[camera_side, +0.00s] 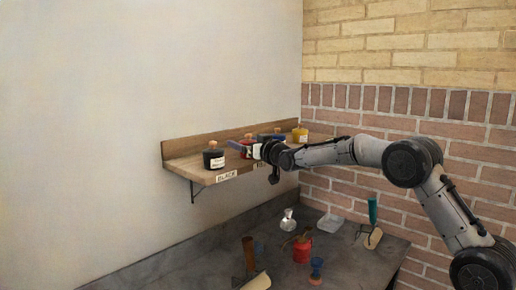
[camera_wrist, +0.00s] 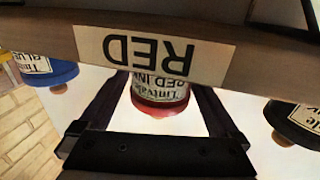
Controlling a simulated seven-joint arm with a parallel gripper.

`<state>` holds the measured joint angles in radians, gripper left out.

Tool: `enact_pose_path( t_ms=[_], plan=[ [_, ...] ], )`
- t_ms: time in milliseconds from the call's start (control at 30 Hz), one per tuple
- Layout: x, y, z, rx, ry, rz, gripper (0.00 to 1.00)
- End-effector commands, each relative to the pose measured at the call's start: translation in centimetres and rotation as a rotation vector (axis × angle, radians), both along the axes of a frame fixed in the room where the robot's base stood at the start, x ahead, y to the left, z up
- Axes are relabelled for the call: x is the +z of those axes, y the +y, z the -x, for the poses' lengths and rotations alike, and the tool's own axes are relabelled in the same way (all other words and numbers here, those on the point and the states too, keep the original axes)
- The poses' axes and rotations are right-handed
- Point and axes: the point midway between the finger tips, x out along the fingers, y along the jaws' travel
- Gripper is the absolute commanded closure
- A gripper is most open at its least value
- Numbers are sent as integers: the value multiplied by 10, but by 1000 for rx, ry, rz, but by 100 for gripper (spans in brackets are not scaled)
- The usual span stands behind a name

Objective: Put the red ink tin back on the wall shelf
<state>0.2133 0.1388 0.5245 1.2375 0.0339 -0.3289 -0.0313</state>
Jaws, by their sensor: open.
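The red ink tin (camera_wrist: 160,97), with a white label reading "RED INK", is at the shelf above the "RED" edge label (camera_wrist: 135,53), which appears upside down in the wrist view. In the side view the tin (camera_side: 246,149) is between the black jar and my wrist, partly hidden. My gripper (camera_wrist: 160,88) is open, with one dark finger on each side of the tin. A thin gap seems to show beside the tin, but contact is hard to judge. In the side view my gripper (camera_side: 249,148) reaches over the shelf front.
The wall shelf (camera_side: 190,172) also holds a black jar (camera_side: 213,158), a blue jar (camera_wrist: 50,72) and a yellow jar (camera_side: 300,135). The bench below has a red pot (camera_side: 302,252), a green-handled tool (camera_side: 373,212) and a clear tray (camera_side: 330,223).

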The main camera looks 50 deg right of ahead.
Motion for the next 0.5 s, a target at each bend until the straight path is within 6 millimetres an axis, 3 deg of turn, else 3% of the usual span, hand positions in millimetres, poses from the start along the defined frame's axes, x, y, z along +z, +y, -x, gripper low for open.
enact_pose_path(
  t_ms=[500],
  plan=[
    [1, 20, 87, 1, -3, 1, 2]
  ],
)
